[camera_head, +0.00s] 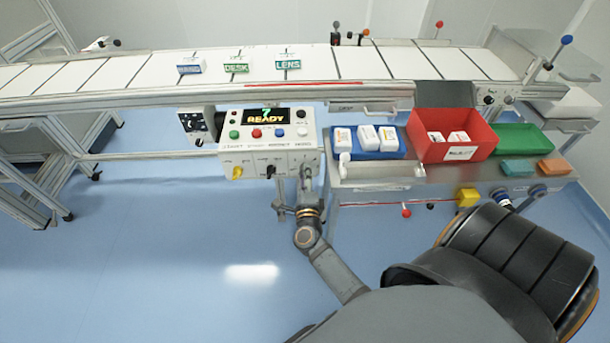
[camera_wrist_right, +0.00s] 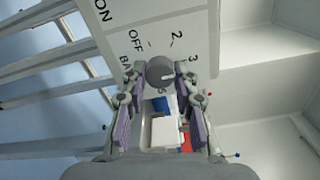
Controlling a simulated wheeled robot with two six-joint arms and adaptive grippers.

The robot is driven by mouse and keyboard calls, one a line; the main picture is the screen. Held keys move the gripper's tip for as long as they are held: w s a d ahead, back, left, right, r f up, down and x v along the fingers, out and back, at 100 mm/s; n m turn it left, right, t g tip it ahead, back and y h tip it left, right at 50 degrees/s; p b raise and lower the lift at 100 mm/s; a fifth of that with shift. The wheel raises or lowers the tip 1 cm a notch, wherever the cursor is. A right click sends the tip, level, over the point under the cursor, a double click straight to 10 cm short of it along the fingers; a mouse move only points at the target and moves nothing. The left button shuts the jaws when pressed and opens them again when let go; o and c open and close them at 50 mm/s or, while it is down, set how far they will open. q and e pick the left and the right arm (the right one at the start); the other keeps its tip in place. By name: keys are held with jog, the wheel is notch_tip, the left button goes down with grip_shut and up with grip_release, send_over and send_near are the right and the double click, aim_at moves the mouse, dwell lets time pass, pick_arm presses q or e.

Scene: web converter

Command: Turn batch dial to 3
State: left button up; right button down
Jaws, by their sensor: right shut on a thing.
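The white control box (camera_head: 265,157) stands in front of the conveyor with a row of knobs on its front. My right gripper (camera_head: 305,178) is at the right end of this row and hides the knob there. In the right wrist view the fingers (camera_wrist_right: 160,90) are shut on the round grey batch dial (camera_wrist_right: 159,68). The panel around it (camera_wrist_right: 150,20) carries the marks OFF, 2 and 3; part of the lettering is covered by the fingers. A pale line on the dial points to the right, but I cannot tell its exact setting. My left gripper is not in view.
To the right, a steel bench holds a blue tray (camera_head: 377,155) with white packs, a red bin (camera_head: 480,130) and a green tray (camera_head: 522,138). The conveyor (camera_head: 130,68) runs behind. Open blue floor lies in front.

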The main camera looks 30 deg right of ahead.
dwell(0.3)
jog(key=c, duration=1)
grip_release()
